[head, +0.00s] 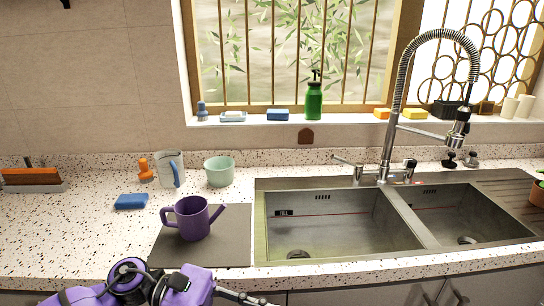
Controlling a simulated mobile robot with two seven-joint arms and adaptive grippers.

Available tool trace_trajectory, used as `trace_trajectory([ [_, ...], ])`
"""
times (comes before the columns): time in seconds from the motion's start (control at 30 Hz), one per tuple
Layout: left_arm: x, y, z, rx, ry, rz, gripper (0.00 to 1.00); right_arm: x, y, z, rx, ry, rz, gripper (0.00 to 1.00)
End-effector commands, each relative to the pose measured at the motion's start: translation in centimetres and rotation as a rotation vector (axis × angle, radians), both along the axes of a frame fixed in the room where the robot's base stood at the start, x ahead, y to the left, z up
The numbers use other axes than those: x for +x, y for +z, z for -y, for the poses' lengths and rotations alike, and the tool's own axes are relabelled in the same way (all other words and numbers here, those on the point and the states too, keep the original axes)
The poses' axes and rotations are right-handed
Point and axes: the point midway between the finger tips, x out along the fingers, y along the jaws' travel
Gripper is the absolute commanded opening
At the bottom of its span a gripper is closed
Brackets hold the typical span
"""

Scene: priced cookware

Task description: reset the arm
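My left arm (130,285) comes in along the bottom edge at the left, in front of the counter. Its gripper (245,298) points right, low at the counter's front edge, partly cut off by the frame. Its finger opening cannot be made out, and no object shows in it. Thin dark parts (438,293) at the bottom right, in front of the cabinet, may be my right gripper; they are cut off and their opening is unclear.
A purple watering can (193,219) stands on a grey mat (235,240) just beyond my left arm. A blue sponge (131,201), jug (170,170) and mint bowl (219,171) stand behind. The double sink (330,220) with tall faucet (387,150) fills the right.

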Motion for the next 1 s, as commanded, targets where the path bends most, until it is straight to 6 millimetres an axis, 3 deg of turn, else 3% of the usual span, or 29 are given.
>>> trace_trajectory([
  [0.07, 0.9, 0.7, 0.8, -0.164, 0.183, -0.309, 0.23, -0.3, 0.4, 0.0, 0.001, 0.000, -0.006, 0.40],
  [0.17, 3.2, 0.2, -0.3, -0.372, 0.403, -0.728, 0.23, -0.8, 0.7, -0.1, 0.002, 0.000, -0.012, 0.40],
  [0.27, 5.2, -2.7, -3.4, -0.599, 0.603, -1.162, 0.23, -0.5, 1.2, -0.2, 0.004, 0.004, -0.004, 0.40],
  [0.37, 5.5, -8.1, -7.7, -0.856, 0.783, -1.598, 0.23, 0.0, 1.9, -0.3, 0.006, 0.007, 0.007, 0.40],
  [0.47, 3.6, -14.4, -11.7, -1.123, 0.922, -1.976, 0.23, 0.3, 2.3, -0.4, 0.008, 0.008, 0.014, 0.40],
  [0.63, -3.6, -24.1, -16.2, -1.586, 1.073, -2.462, 0.23, 0.6, 2.6, -0.4, 0.009, 0.008, 0.017, 0.40],
  [0.67, -5.1, -25.6, -16.7, 1.589, -1.036, 2.406, 0.23, 0.6, 2.7, -0.4, 0.009, 0.008, 0.018, 0.40],
  [0.8, -11.7, -30.5, -17.8, 1.508, -0.848, 2.059, 0.23, 0.8, 3.1, -0.5, 0.011, 0.008, 0.025, 0.40],
  [0.9, -15.0, -32.5, -17.9, 1.471, -0.765, 1.900, 0.23, 0.8, 3.2, -0.5, 0.012, 0.007, 0.025, 0.40],
  [1.0, -15.9, -33.0, -17.9, 1.462, -0.744, 1.859, 0.23, 0.7, 3.2, -0.5, 0.013, 0.006, 0.023, 0.40],
])
